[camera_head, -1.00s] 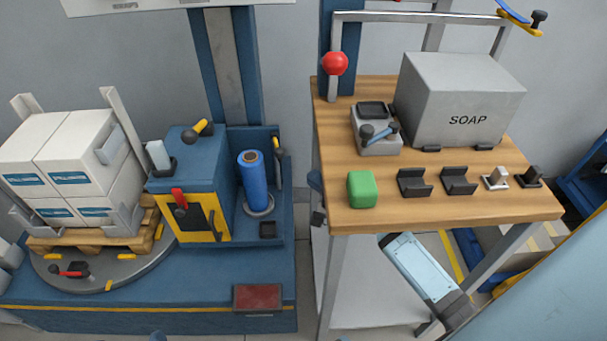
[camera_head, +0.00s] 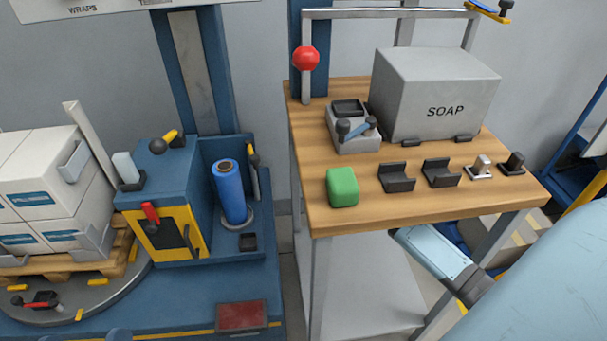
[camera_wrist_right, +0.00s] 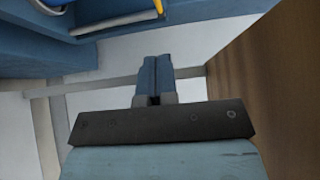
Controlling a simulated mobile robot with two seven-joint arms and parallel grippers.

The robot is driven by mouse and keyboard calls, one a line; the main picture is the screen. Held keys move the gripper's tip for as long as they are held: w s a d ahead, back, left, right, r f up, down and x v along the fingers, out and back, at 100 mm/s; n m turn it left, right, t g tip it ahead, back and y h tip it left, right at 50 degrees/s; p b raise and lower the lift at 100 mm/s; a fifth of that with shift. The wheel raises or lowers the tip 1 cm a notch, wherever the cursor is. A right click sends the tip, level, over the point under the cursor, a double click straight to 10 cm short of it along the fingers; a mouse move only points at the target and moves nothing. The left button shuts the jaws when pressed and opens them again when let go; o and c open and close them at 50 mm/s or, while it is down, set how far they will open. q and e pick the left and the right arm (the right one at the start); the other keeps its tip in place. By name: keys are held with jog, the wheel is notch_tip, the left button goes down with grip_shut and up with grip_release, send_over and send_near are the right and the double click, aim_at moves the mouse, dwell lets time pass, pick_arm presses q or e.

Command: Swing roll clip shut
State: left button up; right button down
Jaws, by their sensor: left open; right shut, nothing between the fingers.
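The blue film roll (camera_head: 228,192) stands upright on a round base in the blue wrapper carriage. A slim dark clip with a yellow part (camera_head: 253,160), which looks like the roll clip, stands upright at the right of the roll, not across its top. Only a small blue tip, likely of my left gripper (camera_head: 118,334), shows at the bottom edge of the head view, well below the roll. My right gripper (camera_wrist_right: 154,80) is shut and empty beside a brown panel in the right wrist view. In the head view it is hidden by the table.
A wooden table (camera_head: 420,215) at right holds a SOAP box (camera_head: 435,100), a green block (camera_head: 342,187), a grey control box (camera_head: 352,130) and several dark holders. A pallet of white boxes (camera_head: 40,190) stands left. Its post (camera_head: 90,140) rises nearby.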

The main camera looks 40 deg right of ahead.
pick_arm(q)
jog(key=shift+w+a+f+g+y+p, duration=0.1)
jog(key=shift+a+f+g+y+p, duration=0.1)
jog(key=shift+f, duration=0.25)
jog(key=shift+a+f+g+y+p, duration=0.1)
jog(key=shift+f+g+p, duration=0.1)
jog(key=shift+f, duration=0.25)
pick_arm(e)
jog(key=w+a, duration=0.7)
jog(key=w, duration=0.1)
jog(key=shift+w, duration=0.35)
pick_arm(q)
jog(key=shift+d+r, duration=0.1)
